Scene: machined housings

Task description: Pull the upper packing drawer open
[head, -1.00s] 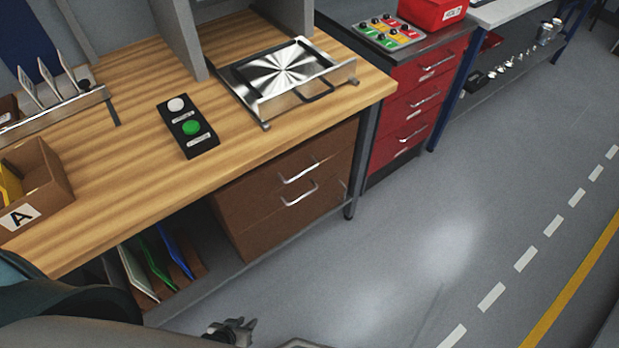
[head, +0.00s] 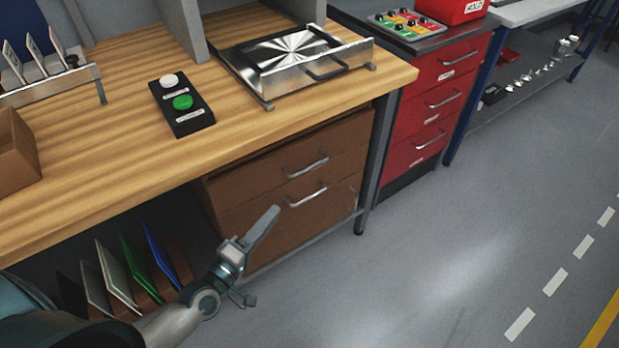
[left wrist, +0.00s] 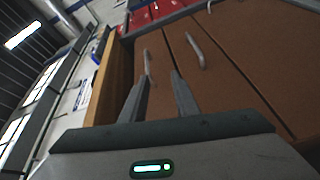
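The upper packing drawer (head: 265,170) is a brown front with a silver bar handle (head: 307,167), under the right end of the wooden workbench. It looks shut. A lower brown drawer (head: 290,225) with its own handle sits below it. My left gripper (head: 274,211) is in front of the drawers, lower left of the handles, and touches neither in the head view. In the left wrist view, its two fingers (left wrist: 160,76) are apart with nothing between them. The upper handle (left wrist: 148,64) shows just beyond the fingertips, the lower handle (left wrist: 195,50) to its right. My right gripper is out of view.
The wooden bench top (head: 120,140) overhangs the drawers. A bench leg (head: 376,160) and a red drawer cabinet (head: 432,105) stand to the right. Upright folders (head: 130,270) stand on the shelf at left. The floor in front is clear.

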